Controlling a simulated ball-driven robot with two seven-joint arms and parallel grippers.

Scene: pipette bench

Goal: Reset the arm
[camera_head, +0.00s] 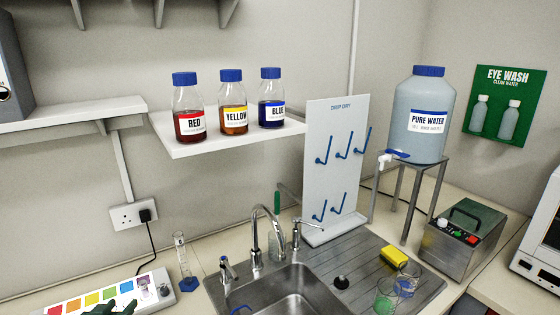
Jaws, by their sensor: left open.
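My left gripper (112,307) shows only in part at the bottom left edge of the head view, as dark green fingers. It is open, in front of a white strip with coloured squares (88,297). I see nothing held between its fingers. The rest of the left arm is out of the picture. My right gripper and arm are not in view.
A glass cylinder with a blue base (183,262) stands close right of the strip. Further right are a steel sink (290,287), a tap (262,228) and a drying board (335,160). A wall shelf (225,138) holds three bottles.

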